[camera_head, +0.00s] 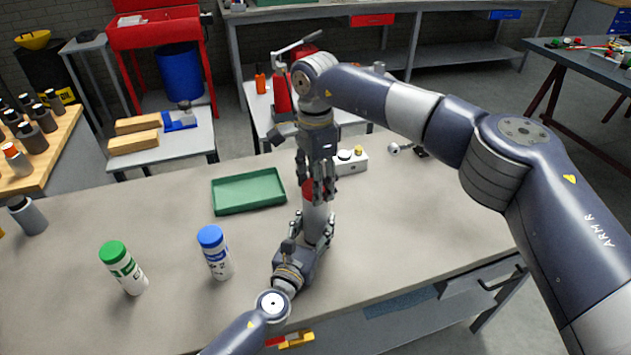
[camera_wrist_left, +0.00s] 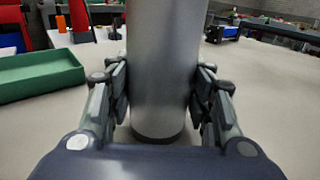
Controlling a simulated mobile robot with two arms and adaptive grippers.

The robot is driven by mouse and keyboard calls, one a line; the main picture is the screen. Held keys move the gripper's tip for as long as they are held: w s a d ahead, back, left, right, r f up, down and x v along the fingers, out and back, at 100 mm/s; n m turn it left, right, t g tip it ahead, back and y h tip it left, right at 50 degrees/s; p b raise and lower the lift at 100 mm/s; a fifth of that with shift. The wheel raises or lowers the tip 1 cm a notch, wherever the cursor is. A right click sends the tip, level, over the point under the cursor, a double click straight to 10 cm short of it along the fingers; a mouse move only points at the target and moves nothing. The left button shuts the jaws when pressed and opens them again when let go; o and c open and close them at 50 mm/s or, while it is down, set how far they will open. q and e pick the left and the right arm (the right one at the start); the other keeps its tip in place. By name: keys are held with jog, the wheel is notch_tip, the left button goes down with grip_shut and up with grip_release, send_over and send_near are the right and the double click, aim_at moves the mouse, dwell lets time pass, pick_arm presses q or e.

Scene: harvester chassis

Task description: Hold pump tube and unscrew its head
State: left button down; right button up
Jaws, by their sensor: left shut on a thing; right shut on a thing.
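The pump tube (camera_head: 315,214) is a grey cylinder standing upright near the middle of the workbench. My left gripper (camera_head: 316,236) is shut around its lower part from the front. In the left wrist view the tube (camera_wrist_left: 165,75) stands between the two fingers of my left gripper (camera_wrist_left: 165,95). I cannot tell whether its dark bottom edge touches the bench. The red head (camera_head: 308,187) is on top of the tube. My right gripper (camera_head: 318,190) points down from above, shut on the head and partly hiding it. The head is out of frame in the left wrist view.
A green tray (camera_head: 248,206) lies left of the tube; it also shows in the left wrist view (camera_wrist_left: 40,88). A blue-capped bottle (camera_head: 215,253) and a green-capped bottle (camera_head: 123,268) stand at front left. A white box (camera_head: 352,162) sits behind. The bench's right side is mostly clear.

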jog(key=n, duration=0.5)
jog(key=shift+n, duration=0.4)
jog(key=n, duration=0.5)
jog(key=shift+n, duration=0.4)
jog(key=shift+r, duration=0.25)
jog(key=shift+r, duration=0.9)
jog(key=shift+r, duration=2)
pick_arm(q)
jog(key=c, duration=0.7)
grip_release()
